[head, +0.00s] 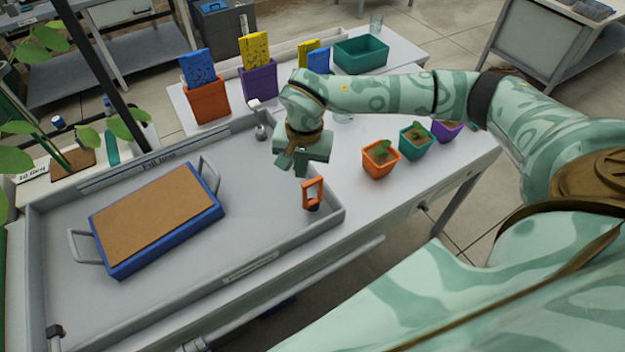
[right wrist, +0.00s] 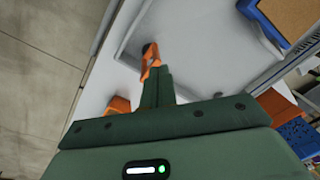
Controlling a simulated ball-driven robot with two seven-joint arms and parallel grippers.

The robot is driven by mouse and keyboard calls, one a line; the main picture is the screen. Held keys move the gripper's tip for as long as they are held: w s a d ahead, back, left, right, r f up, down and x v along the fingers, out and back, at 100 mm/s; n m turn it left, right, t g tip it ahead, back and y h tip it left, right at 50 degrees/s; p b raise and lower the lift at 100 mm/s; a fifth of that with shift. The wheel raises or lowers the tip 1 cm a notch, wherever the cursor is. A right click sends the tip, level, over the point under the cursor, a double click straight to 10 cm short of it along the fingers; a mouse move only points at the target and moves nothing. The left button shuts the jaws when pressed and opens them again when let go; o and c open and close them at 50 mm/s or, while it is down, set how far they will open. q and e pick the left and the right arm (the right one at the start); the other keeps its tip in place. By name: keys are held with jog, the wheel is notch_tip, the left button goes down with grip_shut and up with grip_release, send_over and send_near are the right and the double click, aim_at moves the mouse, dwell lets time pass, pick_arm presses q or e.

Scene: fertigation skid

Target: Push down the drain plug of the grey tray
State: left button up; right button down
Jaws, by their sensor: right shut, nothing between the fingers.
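The grey tray (head: 259,237) lies on the bench, and its floor also shows in the right wrist view (right wrist: 190,40). The drain plug, with an orange loop handle (head: 313,193) and a dark base, stands upright in the tray's near right corner. In the right wrist view the orange handle (right wrist: 150,62) shows just beyond my fingertips. My right gripper (head: 301,170) is shut and empty, just above and left of the plug in the head view. Whether it touches the handle I cannot tell. My left gripper is not in view.
A blue-rimmed tray with a brown top (head: 155,212) and grey handles sits in the grey tray's left part. Orange (head: 380,160) and teal (head: 416,142) pots with seedlings stand right of my gripper. A small metal fitting (head: 261,131) is at the tray's back edge.

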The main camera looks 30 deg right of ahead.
jog(key=d, duration=0.1)
jog(key=d+h, duration=0.1)
jog(key=d+r, duration=0.1)
jog(key=shift+w, duration=0.3)
jog(key=shift+f, duration=0.2)
